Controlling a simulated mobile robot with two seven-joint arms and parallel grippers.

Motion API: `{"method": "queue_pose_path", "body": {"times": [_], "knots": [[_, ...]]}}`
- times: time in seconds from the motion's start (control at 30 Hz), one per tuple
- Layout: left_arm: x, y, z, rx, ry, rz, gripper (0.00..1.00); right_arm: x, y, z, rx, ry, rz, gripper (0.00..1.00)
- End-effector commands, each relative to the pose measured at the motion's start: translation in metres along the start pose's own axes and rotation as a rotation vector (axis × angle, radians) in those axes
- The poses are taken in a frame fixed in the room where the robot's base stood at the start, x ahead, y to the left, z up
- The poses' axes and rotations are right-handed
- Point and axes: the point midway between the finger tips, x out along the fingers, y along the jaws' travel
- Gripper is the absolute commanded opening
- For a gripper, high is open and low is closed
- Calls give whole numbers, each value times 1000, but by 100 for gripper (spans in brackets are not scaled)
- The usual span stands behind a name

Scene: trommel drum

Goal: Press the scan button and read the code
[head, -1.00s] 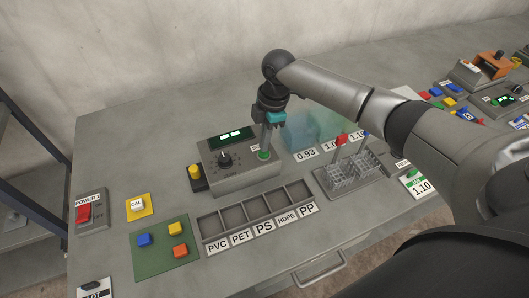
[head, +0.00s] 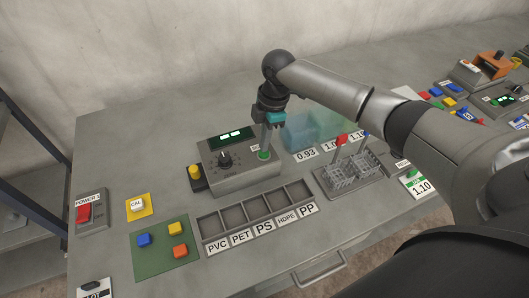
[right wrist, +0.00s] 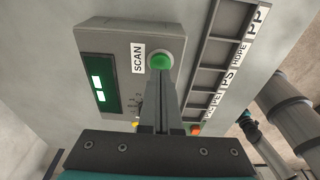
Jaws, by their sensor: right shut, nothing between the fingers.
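The scan box (head: 238,172) is a grey unit with a dark knob and a dark green display (head: 231,137). The display shows two bright blocks; I cannot read a code in them. The green scan button (right wrist: 160,62), beside the SCAN label (right wrist: 138,58), also shows in the head view (head: 263,155). My right gripper (head: 265,149) is shut and empty, pointing down over the button. In the right wrist view its fingertips (right wrist: 160,73) overlap the button's edge; I cannot tell whether they press it. My left gripper does not show in the head view.
A yellow button (head: 194,171) stands left of the box. A sorting tray (head: 236,229) labelled PVC to PP lies in front. Wire baskets (head: 343,178) and translucent tanks (head: 315,124) stand to the right. The table's back left is clear.

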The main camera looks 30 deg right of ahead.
Motion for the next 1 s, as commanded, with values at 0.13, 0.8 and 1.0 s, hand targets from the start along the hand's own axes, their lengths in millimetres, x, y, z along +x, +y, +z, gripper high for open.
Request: {"method": "queue_pose_path", "body": {"times": [0.13,0.8,1.0], "knots": [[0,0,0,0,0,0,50,0,0,0,0,0,0,0],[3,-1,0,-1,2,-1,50,7,0,1,0,0,-1,0],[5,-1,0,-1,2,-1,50,10,0,1,0,0,-1,0]]}}
